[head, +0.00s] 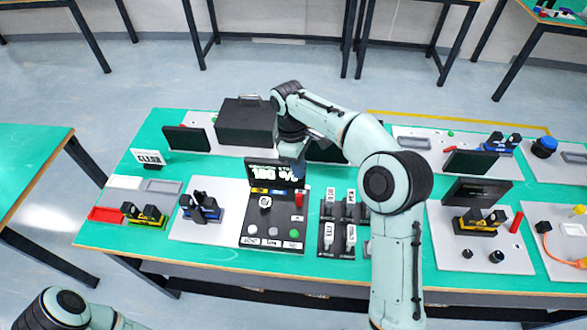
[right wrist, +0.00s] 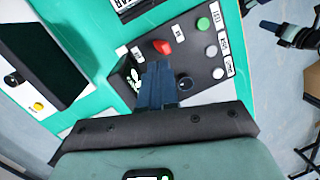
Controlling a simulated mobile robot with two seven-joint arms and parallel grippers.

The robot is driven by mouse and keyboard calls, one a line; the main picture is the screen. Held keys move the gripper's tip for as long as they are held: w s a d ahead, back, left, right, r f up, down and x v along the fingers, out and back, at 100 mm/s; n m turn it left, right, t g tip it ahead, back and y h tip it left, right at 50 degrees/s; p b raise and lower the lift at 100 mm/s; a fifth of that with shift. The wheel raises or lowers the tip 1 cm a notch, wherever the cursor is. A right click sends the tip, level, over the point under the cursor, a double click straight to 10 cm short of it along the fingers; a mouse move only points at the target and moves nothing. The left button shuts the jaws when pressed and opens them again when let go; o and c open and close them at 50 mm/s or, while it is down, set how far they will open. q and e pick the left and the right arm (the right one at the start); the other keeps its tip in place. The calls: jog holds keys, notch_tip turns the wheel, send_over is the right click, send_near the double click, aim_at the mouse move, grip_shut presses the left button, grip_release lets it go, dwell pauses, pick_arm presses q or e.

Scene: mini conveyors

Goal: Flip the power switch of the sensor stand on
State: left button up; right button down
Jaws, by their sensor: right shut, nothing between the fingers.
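The black control panel (head: 270,236) stands mid-table with an upright screen (head: 262,173) behind it; I take it as the sensor stand. It carries a red switch (head: 299,198), a round knob (head: 265,203) and a green button (head: 294,233). In the right wrist view the red switch (right wrist: 162,47) lies just beyond the fingers, near the knob (right wrist: 184,84); which way it is set I cannot tell. My right gripper (head: 297,172) is shut and empty, above the panel by the screen. Its dark blue fingers (right wrist: 157,70) appear apart from the switch. My left gripper is out of view.
A dark box (head: 245,122) and a small monitor (head: 186,139) stand behind. A rack of labelled switches (head: 343,225) is close on the right, and a black clamp-like device (head: 202,207) on the left. The front table edge is clear.

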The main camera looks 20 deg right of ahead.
aim_at(298, 195)
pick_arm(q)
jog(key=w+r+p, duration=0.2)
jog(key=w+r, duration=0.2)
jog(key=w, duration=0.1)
pick_arm(e)
jog(key=w+d+r+n+y, duration=0.2)
jog(key=w+n, duration=0.1)
jog(key=w, duration=0.1)
jog(key=x, duration=0.3)
jog(key=s+b+x, duration=0.1)
jog(key=x, duration=0.2)
jog(key=b+x, duration=0.1)
jog(key=x, duration=0.3)
jog(key=shift+s+d+r, duration=0.1)
jog(key=shift+s+d, duration=0.1)
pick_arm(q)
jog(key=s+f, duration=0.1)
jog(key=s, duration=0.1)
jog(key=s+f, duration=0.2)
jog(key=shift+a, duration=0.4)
pick_arm(e)
jog(key=shift+a+f, duration=0.1)
jog(key=shift+f, duration=0.3)
